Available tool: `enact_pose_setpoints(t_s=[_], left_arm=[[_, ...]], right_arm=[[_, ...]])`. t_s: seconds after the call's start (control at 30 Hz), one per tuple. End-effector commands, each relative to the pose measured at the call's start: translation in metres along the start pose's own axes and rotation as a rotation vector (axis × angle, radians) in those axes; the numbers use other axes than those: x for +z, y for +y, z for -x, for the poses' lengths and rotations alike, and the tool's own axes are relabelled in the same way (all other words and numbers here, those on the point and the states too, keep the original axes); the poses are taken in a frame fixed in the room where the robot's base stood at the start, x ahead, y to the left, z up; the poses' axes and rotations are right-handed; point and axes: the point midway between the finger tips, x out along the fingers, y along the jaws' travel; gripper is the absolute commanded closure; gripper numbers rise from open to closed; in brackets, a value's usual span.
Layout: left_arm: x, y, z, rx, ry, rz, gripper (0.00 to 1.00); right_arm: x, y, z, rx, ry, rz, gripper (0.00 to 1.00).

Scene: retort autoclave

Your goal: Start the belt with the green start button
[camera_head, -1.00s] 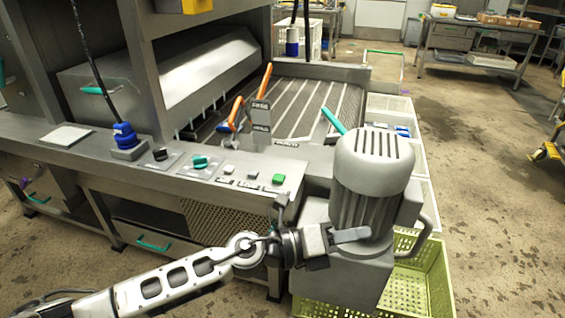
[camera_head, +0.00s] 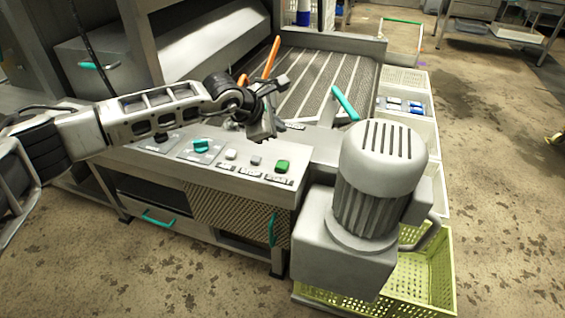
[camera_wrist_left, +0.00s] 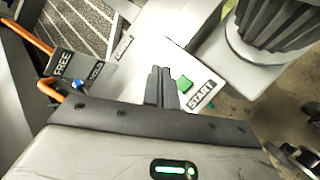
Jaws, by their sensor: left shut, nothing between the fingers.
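The green start button (camera_head: 282,166) sits at the right end of the front control panel (camera_head: 228,180), right of two grey buttons (camera_head: 243,157). In the left wrist view the green button (camera_wrist_left: 185,84) lies beside the START label (camera_wrist_left: 201,95), just right of my fingertips. My left gripper (camera_head: 272,136) is shut and empty, pointing down above the panel, behind and left of the green button. The closed fingers (camera_wrist_left: 160,72) show in the wrist view and seem apart from the button. In that view they hide the panel left of it. My right gripper is not in view.
A grey motor (camera_head: 378,180) stands right of the panel. The slatted belt (camera_head: 318,85) lies behind it, with orange handles (camera_head: 270,58) and a teal lever (camera_head: 345,102) near its front end. A yellow-green crate (camera_head: 428,270) is below the motor.

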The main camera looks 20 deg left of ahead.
Motion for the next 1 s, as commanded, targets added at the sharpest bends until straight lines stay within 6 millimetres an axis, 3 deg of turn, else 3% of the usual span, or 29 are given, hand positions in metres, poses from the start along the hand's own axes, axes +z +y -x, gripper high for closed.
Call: enact_pose_setpoints(t_s=[0.37,0.8,1.0], left_arm=[[-0.007,-0.009,-0.011,-0.003,-0.003,0.002,1.00],[-0.038,-0.041,-0.055,-0.003,-0.004,0.003,1.00],[-0.044,-0.046,-0.062,-0.001,-0.004,0.003,1.00]], right_arm=[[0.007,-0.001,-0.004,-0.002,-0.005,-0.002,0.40],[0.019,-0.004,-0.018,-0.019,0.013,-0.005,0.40],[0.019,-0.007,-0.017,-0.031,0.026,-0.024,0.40]])
